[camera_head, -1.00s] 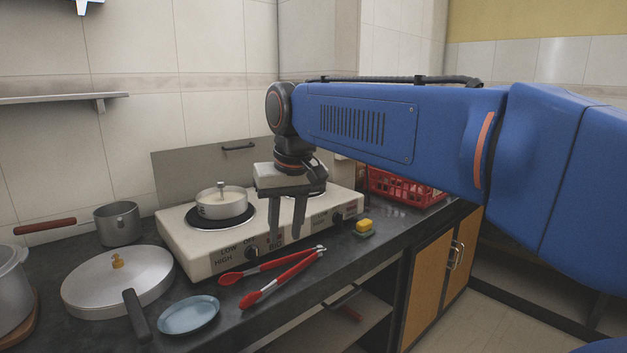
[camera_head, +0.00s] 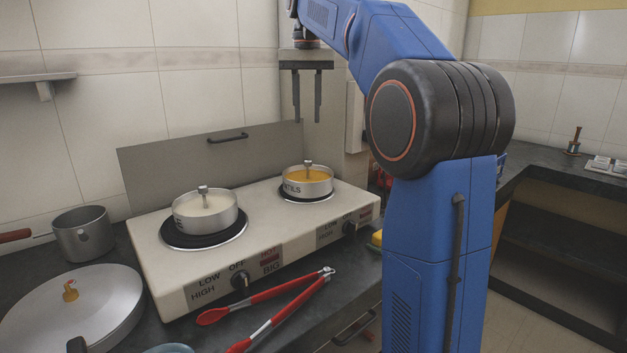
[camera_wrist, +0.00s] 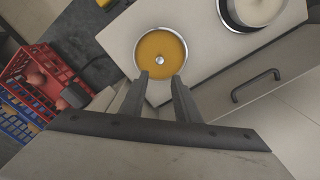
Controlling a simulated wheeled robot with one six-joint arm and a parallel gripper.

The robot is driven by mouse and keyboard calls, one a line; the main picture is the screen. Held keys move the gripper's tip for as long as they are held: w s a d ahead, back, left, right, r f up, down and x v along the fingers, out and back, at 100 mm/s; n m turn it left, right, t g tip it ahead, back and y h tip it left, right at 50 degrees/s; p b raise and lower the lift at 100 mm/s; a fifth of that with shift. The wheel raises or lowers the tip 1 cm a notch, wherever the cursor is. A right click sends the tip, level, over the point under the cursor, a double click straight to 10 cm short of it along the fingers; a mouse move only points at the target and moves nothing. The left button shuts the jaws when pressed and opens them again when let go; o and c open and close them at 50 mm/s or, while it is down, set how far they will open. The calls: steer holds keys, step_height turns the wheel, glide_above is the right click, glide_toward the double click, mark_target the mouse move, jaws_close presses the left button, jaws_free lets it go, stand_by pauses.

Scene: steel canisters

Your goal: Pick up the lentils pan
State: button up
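The lentils pan (camera_head: 306,184) is a small steel pan with orange-yellow contents, an upright central knob and lettering ending in "TILS" on its side. It sits on the right burner of the white stove (camera_head: 150,252). My gripper (camera_head: 307,120) hangs above it, fingers pointing down, apart and empty, with a clear gap to the pan. In the wrist view the pan (camera_wrist: 150,45) lies just beyond the fingertips, its knob near the space between them. My gripper also shows in the wrist view (camera_wrist: 162,76).
A similar pan with white contents (camera_head: 206,216) sits on the left burner. Red tongs (camera_head: 270,310), a steel lid (camera_head: 70,315) and a pot (camera_head: 84,236) are on the dark counter. A red crate (camera_wrist: 50,80) is at left in the wrist view.

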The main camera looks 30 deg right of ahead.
mark_target(308, 167)
step_height(308, 167, down, 12)
steer(key=shift+r, duration=0.1)
steer(key=shift+s+f, duration=0.2)
steer(key=shift+f, duration=2.55)
jaws_close()
